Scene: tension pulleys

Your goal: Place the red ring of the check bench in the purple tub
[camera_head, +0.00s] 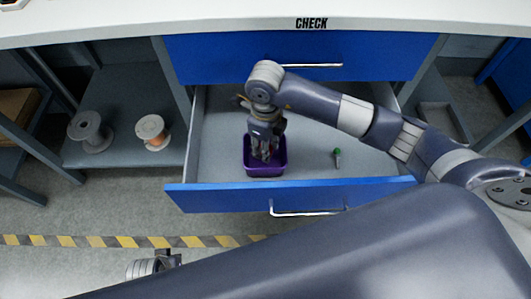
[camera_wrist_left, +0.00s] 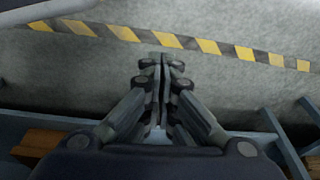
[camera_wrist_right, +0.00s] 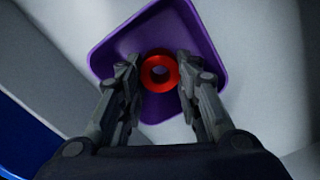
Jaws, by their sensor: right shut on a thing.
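The purple tub (camera_head: 281,171) stands inside the open lower drawer of the bench marked CHECK. My right gripper (camera_head: 264,157) points down into the tub in the head view. In the right wrist view the red ring (camera_wrist_right: 159,88) sits between the fingertips of my right gripper (camera_wrist_right: 158,74), which is shut on it. The tub (camera_wrist_right: 120,45) lies behind and around the ring there; I cannot tell whether the ring touches its floor. The ring is hidden in the head view. My left gripper (camera_wrist_left: 162,68) is shut and empty, above the floor away from the bench.
The open drawer's blue front (camera_head: 240,198) has a metal handle. Two spools (camera_head: 90,130) (camera_head: 152,131) stand on a grey shelf at the left. A yellow-black stripe (camera_head: 110,241) crosses the floor.

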